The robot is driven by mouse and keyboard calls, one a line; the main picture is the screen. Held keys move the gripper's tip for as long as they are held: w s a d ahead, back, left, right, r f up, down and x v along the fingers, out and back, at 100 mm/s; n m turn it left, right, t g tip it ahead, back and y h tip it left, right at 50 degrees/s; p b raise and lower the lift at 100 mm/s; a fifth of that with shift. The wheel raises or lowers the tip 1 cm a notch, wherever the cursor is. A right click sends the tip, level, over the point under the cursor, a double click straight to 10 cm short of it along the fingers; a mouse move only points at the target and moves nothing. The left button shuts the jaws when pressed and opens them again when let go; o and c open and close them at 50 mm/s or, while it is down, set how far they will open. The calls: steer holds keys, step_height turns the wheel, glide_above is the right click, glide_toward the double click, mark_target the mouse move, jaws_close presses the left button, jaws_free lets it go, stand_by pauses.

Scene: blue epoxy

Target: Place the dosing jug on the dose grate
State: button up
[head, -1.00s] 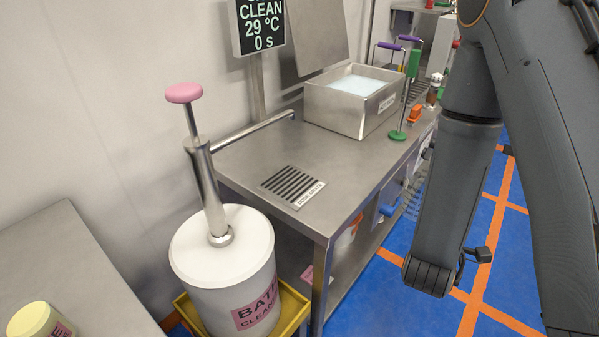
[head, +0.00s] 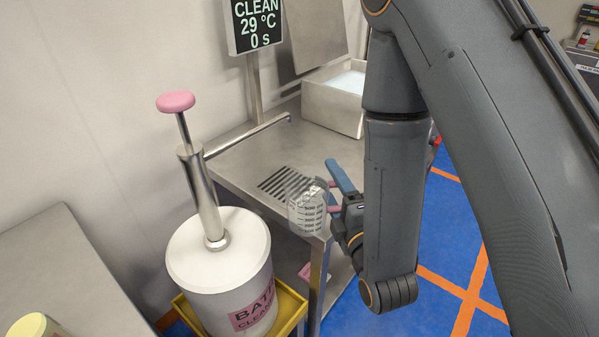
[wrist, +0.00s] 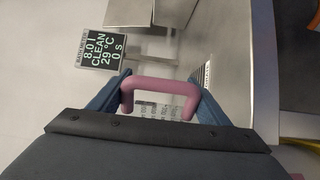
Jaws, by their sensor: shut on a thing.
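The dosing jug (head: 306,208) is a clear, see-through vessel with dark measuring marks and a pink handle. In the head view it is upright in front of the dose grate (head: 276,183), a dark slotted patch on the steel bench, and overlaps its right side. My gripper (head: 335,197) is at the jug's right side. In the wrist view its blue fingers are shut on the pink handle (wrist: 160,86). The jug looks held near the bench's front corner; I cannot tell its exact height above the surface. The grate's label is partly hidden behind the jug.
A white drum (head: 222,260) with a pink-topped pump (head: 176,102) stands in a yellow tray left of the bench. A thin spout pipe (head: 246,136) reaches over the bench. A steel bath (head: 333,104) and a display (head: 256,24) are behind. Another steel table (head: 60,270) is at left.

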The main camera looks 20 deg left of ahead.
steer(key=shift+f+p+x, duration=0.15)
steer(key=shift+f+x, duration=0.45)
steer(key=shift+x, duration=2.25)
steer(key=shift+f+p+x, duration=0.15)
steer(key=shift+f+x, duration=0.4)
steer(key=shift+x, duration=2.3)
steer(key=shift+f+p+x, duration=0.15)
steer(key=shift+f+x, duration=0.45)
steer(key=shift+x, duration=2.3)
steer(key=shift+d+f, duration=0.1)
steer(key=shift+f, duration=0.1)
steer(key=o, duration=1.4)
steer(key=shift+r, duration=0.25)
steer(key=b+v, duration=0.2)
steer(key=v, duration=1)
steer(key=shift+f, duration=0.1)
